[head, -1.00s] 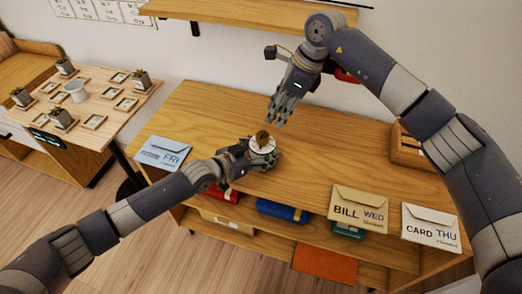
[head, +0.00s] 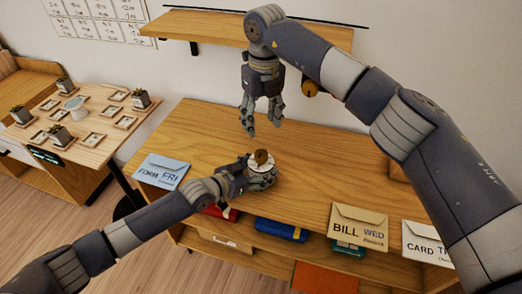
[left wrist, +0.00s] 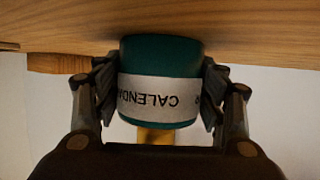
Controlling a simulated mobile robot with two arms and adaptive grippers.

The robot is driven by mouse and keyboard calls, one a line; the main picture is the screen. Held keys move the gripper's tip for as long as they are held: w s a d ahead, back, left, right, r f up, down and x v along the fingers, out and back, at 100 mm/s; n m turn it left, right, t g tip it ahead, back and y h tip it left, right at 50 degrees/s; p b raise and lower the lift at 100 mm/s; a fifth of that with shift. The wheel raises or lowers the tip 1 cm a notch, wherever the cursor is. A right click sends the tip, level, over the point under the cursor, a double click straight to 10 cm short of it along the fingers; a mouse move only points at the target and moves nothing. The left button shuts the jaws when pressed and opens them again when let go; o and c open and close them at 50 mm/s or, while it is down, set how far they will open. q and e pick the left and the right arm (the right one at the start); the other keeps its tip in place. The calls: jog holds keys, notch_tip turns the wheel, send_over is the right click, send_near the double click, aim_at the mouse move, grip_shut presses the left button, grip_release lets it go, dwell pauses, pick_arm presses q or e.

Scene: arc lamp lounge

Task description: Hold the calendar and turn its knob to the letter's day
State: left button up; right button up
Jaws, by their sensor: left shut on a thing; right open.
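The calendar (left wrist: 160,60) is a teal cylinder with a white band lettered CALENDAR, seen upside down in the left wrist view. In the head view its white top and brass knob (head: 261,157) show on the wooden cabinet top. My left gripper (head: 258,175) is shut around the calendar's sides. My right gripper (head: 262,130) is open and empty, above and behind the calendar, fingers pointing down, apart from the knob. The dial's day marks are too small to read.
The cabinet top (head: 330,155) is clear around the calendar. A blue book (head: 280,230) and other items lie on the shelf below. A wall shelf (head: 195,28) hangs behind. A side table (head: 105,140) with small plants stands at left.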

aim_at(261, 153)
jog(key=shift+m, duration=0.4)
notch_tip(261, 153, down, 12)
jog(key=shift+a+r, duration=0.1)
jog(key=shift+c, duration=0.4)
jog(key=c, duration=1)
